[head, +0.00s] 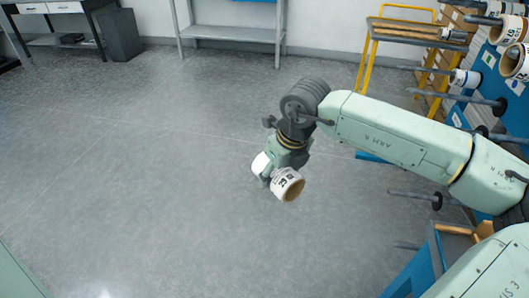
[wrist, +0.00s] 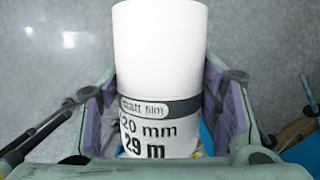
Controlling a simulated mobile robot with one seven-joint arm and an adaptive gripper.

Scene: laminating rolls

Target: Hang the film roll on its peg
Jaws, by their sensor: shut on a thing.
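The film roll (head: 288,184) is white with dark print and a brown core showing at its near end. My gripper (head: 273,175) is shut on it and holds it in the air over open floor. In the wrist view the roll (wrist: 160,50) lies between the two finger pads of my gripper (wrist: 160,105), with a dark band reading "matt film" and "20 mm", "29 m" below it. Several grey pegs stick out at the right in the head view, among them a bare upper peg (head: 455,96) and a bare lower peg (head: 412,194). Which peg belongs to this roll cannot be told.
A blue peg rack at the right carries other rolls (head: 465,78), some at the top corner. A yellow-framed cart (head: 415,32) stands behind it. A blue-sided bin (head: 412,278) is at the lower right. The floor (head: 130,170) at left is clear.

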